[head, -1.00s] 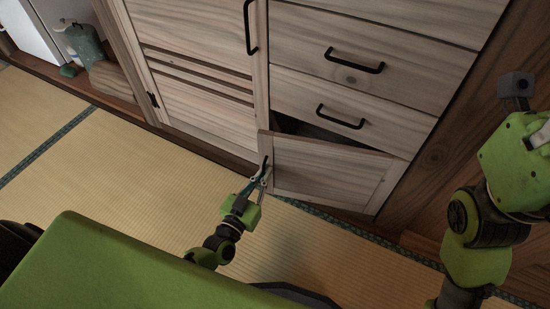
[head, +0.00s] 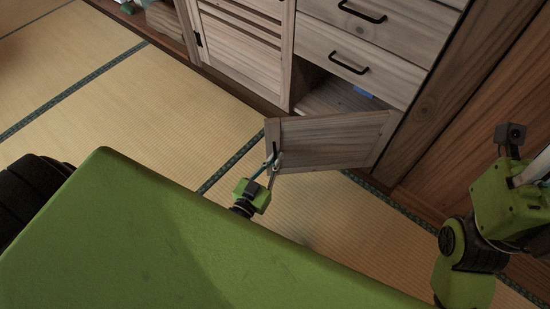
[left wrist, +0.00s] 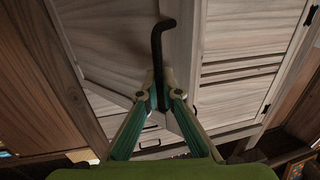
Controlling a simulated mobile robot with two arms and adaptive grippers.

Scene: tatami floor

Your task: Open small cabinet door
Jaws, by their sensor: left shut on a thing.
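The small cabinet door (head: 335,140) is a wooden panel low on the cabinet, hinged on its right side. In the head view it stands swung outward, and the opening behind it shows the dark compartment (head: 340,97). My left gripper (head: 275,161) is shut on the black door handle (left wrist: 157,52) at the door's free left edge; the handle's bent upper end rises above the fingers in the left wrist view (left wrist: 156,88). My right arm shows at the right of the head view, but its fingertips are not in the picture.
Drawers with black handles (head: 348,63) sit above the compartment. A slatted taller door (head: 242,40) is to the left. Tatami floor (head: 130,90) is clear in front of the cabinet.

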